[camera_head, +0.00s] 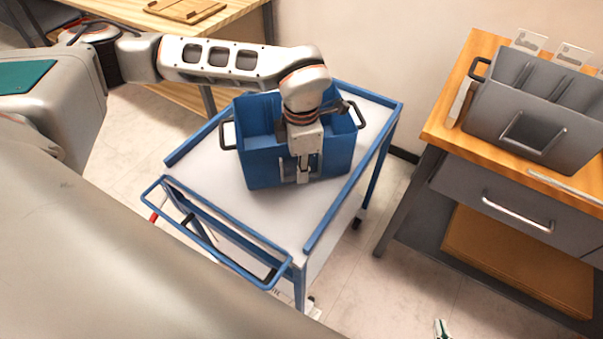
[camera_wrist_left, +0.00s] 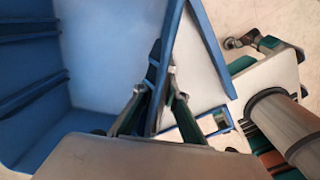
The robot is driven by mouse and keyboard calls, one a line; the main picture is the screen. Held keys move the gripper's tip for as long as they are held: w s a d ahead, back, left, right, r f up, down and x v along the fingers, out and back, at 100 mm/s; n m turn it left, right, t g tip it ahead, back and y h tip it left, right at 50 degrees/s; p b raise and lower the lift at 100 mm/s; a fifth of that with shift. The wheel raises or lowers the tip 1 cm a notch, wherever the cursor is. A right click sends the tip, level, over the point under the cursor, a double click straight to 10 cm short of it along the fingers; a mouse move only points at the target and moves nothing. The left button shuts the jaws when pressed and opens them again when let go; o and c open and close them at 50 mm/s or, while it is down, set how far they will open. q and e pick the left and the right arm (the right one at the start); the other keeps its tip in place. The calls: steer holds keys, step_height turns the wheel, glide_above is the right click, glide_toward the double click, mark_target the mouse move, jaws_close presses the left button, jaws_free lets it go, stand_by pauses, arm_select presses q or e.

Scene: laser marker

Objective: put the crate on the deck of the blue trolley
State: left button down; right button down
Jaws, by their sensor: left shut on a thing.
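The blue crate (camera_head: 262,168) with dark side handles is upright over the deck of the blue trolley (camera_head: 215,180). I cannot tell whether its base touches the deck. My left gripper (camera_head: 303,172) is shut on the crate's near wall from above. In the left wrist view the fingers (camera_wrist_left: 155,105) straddle the wall, with the empty-looking inside of the crate (camera_wrist_left: 100,50) to the left. The trolley's blue edge (camera_wrist_left: 212,45) shows beyond. A tip of what looks like my right gripper (camera_head: 442,328) shows at the bottom edge; its jaws are mostly out of frame.
A wooden-topped workbench (camera_head: 450,110) with a drawer stands to the right, bearing a grey crate (camera_head: 500,115). The trolley's push handle (camera_head: 230,262) faces me. Another wooden table (camera_head: 235,12) is at the back left. The deck's near part is bare.

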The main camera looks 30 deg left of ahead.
arm_select(q)
step_height(320, 180, down, 2)
steer(key=shift+f, duration=0.1)
steer(key=c, duration=2.1)
jaws_free()
steer(key=shift+o, duration=0.3)
